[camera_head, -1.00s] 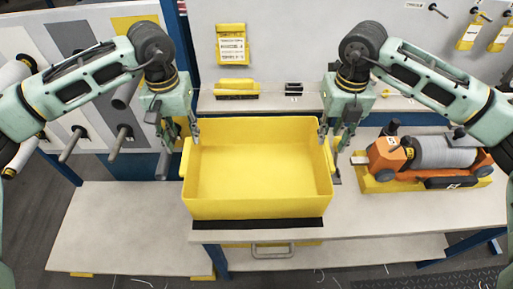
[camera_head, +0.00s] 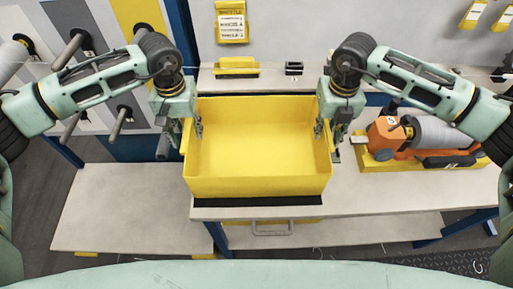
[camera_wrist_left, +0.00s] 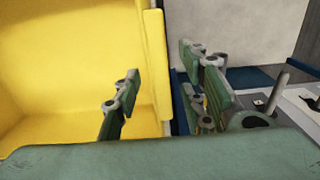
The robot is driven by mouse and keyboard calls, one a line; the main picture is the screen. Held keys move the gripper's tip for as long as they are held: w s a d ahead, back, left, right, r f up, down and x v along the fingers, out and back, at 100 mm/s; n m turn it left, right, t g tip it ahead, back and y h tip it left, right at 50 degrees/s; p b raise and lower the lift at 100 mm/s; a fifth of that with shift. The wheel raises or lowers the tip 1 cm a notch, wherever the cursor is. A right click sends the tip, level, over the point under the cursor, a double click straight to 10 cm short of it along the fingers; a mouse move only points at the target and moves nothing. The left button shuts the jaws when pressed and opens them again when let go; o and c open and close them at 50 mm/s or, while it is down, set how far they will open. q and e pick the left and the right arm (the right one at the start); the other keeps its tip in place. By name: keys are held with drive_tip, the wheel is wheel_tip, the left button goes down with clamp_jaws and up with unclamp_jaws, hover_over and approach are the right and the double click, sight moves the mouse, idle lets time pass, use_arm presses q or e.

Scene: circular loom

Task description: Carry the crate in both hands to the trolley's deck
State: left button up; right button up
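The yellow crate (camera_head: 258,187) stands upright and looks empty on the pale bench (camera_head: 400,200). My left gripper (camera_head: 181,137) is open at its left wall, with one finger inside and the other outside. The left wrist view shows these fingers (camera_wrist_left: 160,98) apart on either side of the crate's rim and yellow side ledge (camera_wrist_left: 155,70). My right gripper (camera_head: 328,130) appears open at the right wall, one finger inside, one outside. A low pale deck (camera_head: 120,210) with yellow corner pieces lies at the lower left; it looks like the trolley's deck.
An orange machine with a grey roll (camera_head: 425,140) stands on the bench right of the crate. A rack with grey pegs (camera_head: 120,118) is at the left. A yellow block (camera_head: 236,68) and a small black item (camera_head: 293,68) sit on the ledge behind. The low deck is clear.

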use_arm(q)
drive_tip(key=shift+f, duration=0.3)
use_arm(e)
drive_tip(key=shift+f, duration=0.35)
use_arm(q)
drive_tip(key=shift+c, duration=0.4)
use_arm(e)
drive_tip(key=shift+c, duration=0.5)
use_arm(q)
drive_tip(key=c, duration=0.6)
use_arm(e)
clamp_jaws()
use_arm(q)
clamp_jaws()
drive_tip(key=shift+r, duration=0.1)
use_arm(e)
drive_tip(key=shift+r, duration=0.1)
